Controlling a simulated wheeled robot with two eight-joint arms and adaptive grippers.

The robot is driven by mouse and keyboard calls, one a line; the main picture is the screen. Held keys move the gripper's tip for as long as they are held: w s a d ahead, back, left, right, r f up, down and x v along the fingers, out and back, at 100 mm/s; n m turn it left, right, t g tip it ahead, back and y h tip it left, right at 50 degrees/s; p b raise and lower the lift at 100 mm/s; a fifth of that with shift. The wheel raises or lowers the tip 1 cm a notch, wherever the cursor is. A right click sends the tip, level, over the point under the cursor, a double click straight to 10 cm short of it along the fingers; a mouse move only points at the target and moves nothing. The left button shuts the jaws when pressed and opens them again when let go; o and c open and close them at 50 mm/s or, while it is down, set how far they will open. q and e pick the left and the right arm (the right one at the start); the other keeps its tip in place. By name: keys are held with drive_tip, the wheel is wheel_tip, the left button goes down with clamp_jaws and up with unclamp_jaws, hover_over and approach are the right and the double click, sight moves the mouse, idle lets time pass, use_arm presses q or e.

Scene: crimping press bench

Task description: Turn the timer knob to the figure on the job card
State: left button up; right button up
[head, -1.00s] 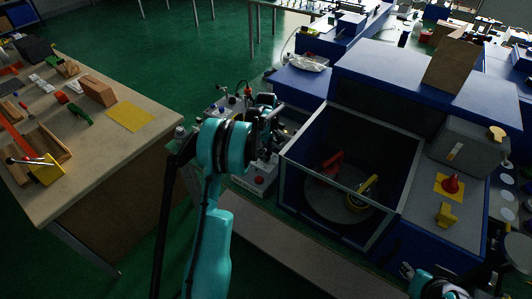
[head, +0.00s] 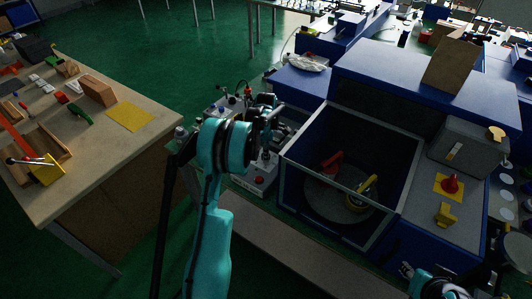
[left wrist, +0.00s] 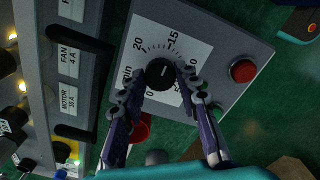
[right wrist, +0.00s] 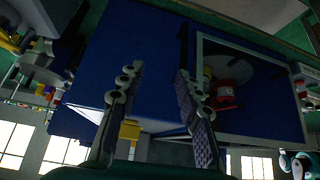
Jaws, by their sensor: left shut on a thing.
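The black timer knob (left wrist: 160,74) sits on a white dial plate (left wrist: 185,45) in the left wrist view. The figures 20 and 15 and the word min are readable; other figures are partly hidden by the fingers. A short pale mark shows on the knob, but I cannot tell its exact reading. My left gripper (left wrist: 163,88) is closed on the knob, a finger on each side; it also shows in the head view (head: 268,128). My right gripper (right wrist: 157,75) is open and empty, away from the panel. I cannot identify a readable job card.
A red button (left wrist: 243,71) is right of the dial. Labelled fan and motor switches stand to the left. An open-topped blue-grey enclosure (head: 420,150) holds red and yellow parts, right of my left arm. A brown board (head: 452,65) stands on the blue housing. A wooden workbench (head: 100,165) is left.

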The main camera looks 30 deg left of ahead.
idle(0.4)
use_arm(q)
drive_tip(key=o, duration=1.2)
drive_tip(key=shift+c, duration=0.2)
wheel_tip(320, 180, up, 12)
drive_tip(key=shift+s+f, duration=0.1)
drive_tip(key=shift+f, duration=0.05)
